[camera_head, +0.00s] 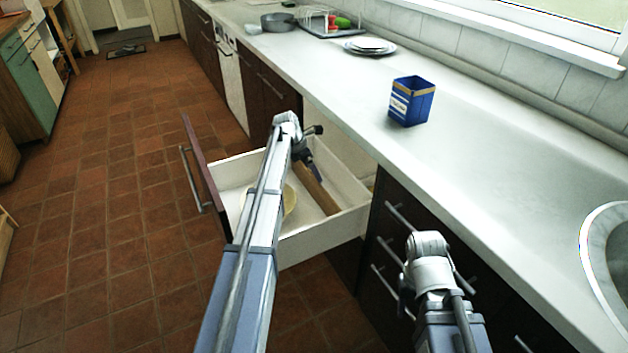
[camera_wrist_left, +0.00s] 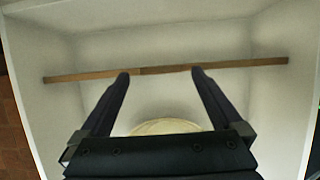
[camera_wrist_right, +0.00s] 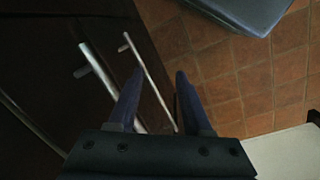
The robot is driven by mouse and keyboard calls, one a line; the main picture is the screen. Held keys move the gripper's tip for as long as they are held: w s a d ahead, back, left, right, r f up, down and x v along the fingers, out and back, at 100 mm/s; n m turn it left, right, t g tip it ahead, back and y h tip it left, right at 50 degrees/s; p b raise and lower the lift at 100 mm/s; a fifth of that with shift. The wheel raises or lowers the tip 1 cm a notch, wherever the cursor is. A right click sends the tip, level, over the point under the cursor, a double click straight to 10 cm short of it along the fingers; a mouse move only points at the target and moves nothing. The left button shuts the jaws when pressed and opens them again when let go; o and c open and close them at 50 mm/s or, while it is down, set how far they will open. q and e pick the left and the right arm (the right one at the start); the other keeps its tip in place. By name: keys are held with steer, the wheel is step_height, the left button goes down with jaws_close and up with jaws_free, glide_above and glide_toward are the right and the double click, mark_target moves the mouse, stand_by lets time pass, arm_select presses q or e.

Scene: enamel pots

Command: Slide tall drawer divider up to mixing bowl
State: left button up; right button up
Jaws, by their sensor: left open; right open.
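The tall drawer divider (camera_head: 316,188) is a brown wooden board standing across the inside of the open drawer. In the left wrist view the divider (camera_wrist_left: 160,70) runs from wall to wall. The cream mixing bowl (camera_head: 290,198) is in the drawer, nearer its front, mostly hidden behind my left arm. Part of the bowl's rim (camera_wrist_left: 165,126) shows between my fingers. My left gripper (camera_wrist_left: 160,73) is open, its two fingertips spread along the divider; I cannot tell whether they touch it. My right gripper (camera_wrist_right: 160,74) is open and empty, outside the drawer before the cabinet fronts.
The white drawer (camera_head: 325,228) is pulled out over the tiled floor. A blue box (camera_head: 411,101) stands on the white counter (camera_head: 480,150). Plates (camera_head: 369,45), a grey pan (camera_head: 278,22) and a dish rack lie further back. A sink (camera_head: 606,250) is at right.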

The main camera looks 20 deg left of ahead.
mark_target(316, 188)
arm_select(q)
steer(key=b+x, duration=0.1)
steer(key=x, duration=0.1)
steer(key=shift+d+f, duration=0.1)
steer(key=shift+f, duration=0.15)
jaws_close()
stand_by(0.7)
